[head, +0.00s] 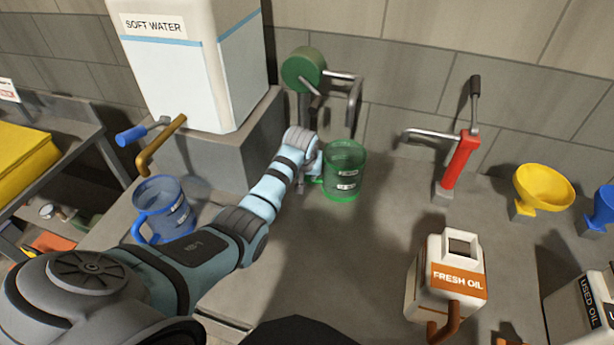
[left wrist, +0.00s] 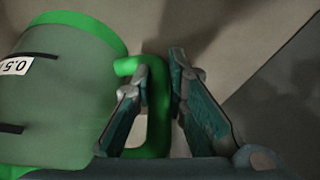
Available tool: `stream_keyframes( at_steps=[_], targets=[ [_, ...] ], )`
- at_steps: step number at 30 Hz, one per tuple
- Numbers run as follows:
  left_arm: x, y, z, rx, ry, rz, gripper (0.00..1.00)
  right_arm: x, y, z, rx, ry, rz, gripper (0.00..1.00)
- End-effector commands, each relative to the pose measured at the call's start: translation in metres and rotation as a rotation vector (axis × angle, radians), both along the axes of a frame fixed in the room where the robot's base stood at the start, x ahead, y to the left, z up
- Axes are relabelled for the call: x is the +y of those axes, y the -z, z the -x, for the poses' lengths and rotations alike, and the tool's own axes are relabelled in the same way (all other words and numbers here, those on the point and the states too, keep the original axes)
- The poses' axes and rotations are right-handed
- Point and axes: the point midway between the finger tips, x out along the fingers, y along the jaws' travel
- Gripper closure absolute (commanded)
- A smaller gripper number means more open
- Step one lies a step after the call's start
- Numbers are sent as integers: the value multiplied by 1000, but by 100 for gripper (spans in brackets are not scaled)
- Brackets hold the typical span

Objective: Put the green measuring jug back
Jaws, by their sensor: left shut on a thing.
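The green measuring jug (head: 345,172) is upright in front of the green pump, at the back of the grey bench. Its translucent body also fills the left of the left wrist view (left wrist: 60,100). My left gripper (head: 312,172) reaches it from the left and is shut on the jug's green handle. In the left wrist view, the two fingers (left wrist: 155,95) lie on either side of the handle. I cannot tell whether the jug's base touches the bench. My right gripper is not in view.
A blue jug (head: 163,208) stands at left under the soft water tank (head: 180,80). The green pump (head: 304,70) is behind the green jug. A red pump (head: 457,165), a yellow funnel (head: 543,188) and a fresh oil can (head: 446,275) are to the right. The middle bench is clear.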

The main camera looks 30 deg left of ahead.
Motion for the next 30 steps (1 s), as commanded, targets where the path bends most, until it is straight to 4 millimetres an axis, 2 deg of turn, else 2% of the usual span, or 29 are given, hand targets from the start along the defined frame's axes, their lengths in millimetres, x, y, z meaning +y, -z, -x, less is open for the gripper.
stream_keyframes(
  at_steps=[9,10,13,23,26,30],
  targets=[
    [1,3,-2,-3,-1,0,100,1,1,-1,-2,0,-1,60],
    [1,3,-2,-2,-1,0,83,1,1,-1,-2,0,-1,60],
    [1,2,-2,-3,-1,0,67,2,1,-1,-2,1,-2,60],
    [0,1,-2,-3,-1,0,66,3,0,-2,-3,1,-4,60],
    [-1,-8,1,-4,0,-1,66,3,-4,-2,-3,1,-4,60],
    [-5,-34,11,-6,1,-1,66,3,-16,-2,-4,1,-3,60]
  ],
)
